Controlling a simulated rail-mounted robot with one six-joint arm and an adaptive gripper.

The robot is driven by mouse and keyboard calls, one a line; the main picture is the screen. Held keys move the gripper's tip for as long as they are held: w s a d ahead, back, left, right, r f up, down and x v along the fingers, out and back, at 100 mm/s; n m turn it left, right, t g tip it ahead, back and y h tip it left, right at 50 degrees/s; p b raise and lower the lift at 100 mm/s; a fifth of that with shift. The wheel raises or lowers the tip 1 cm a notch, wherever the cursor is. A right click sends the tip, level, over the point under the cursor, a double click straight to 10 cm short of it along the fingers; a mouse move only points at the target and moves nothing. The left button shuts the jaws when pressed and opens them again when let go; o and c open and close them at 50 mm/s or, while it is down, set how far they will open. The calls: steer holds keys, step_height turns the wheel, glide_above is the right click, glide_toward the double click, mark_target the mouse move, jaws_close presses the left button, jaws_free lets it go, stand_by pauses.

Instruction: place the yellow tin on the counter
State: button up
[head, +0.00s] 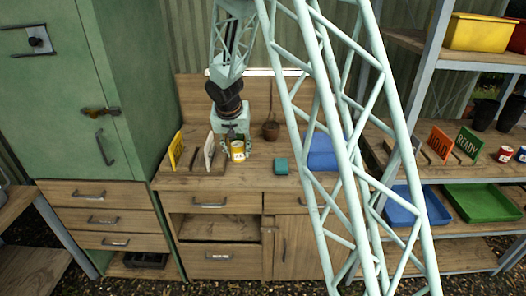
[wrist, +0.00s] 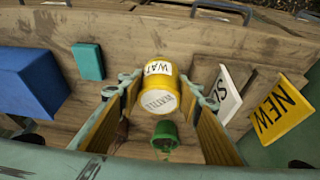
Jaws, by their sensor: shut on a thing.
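The yellow tin (head: 238,151) has a white label and is at the left part of the wooden counter (head: 250,178). My gripper (head: 236,143) reaches down onto it from above. In the wrist view the tin (wrist: 160,92) sits between the two fingers of my gripper (wrist: 160,88), its pale lettered end facing the camera. The fingers are shut on it, one on each side. I cannot tell whether the tin's base touches the counter.
A white sign (head: 209,151) and yellow sign (head: 176,150) stand left of the tin. The counter between tin and teal block looks clear.

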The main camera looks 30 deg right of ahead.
steer(key=w+d, duration=0.4)
steer(key=d, duration=0.5)
steer(key=w+d, duration=0.4)
steer(key=d, duration=0.5)
steer(key=shift+d+r+n, duration=0.15)
steer(key=shift+r+n, duration=0.05)
steer(key=shift+n, duration=0.1)
steer(key=shift+f+b, duration=0.6)
steer(key=shift+f, duration=2.5)
steer(key=shift+f, duration=0.1)
steer(key=shift+f+b, duration=0.3)
steer(key=shift+f, duration=1.5)
steer(key=shift+f, duration=0.15)
steer(key=o, duration=0.9)
steer(key=shift+r, duration=0.2)
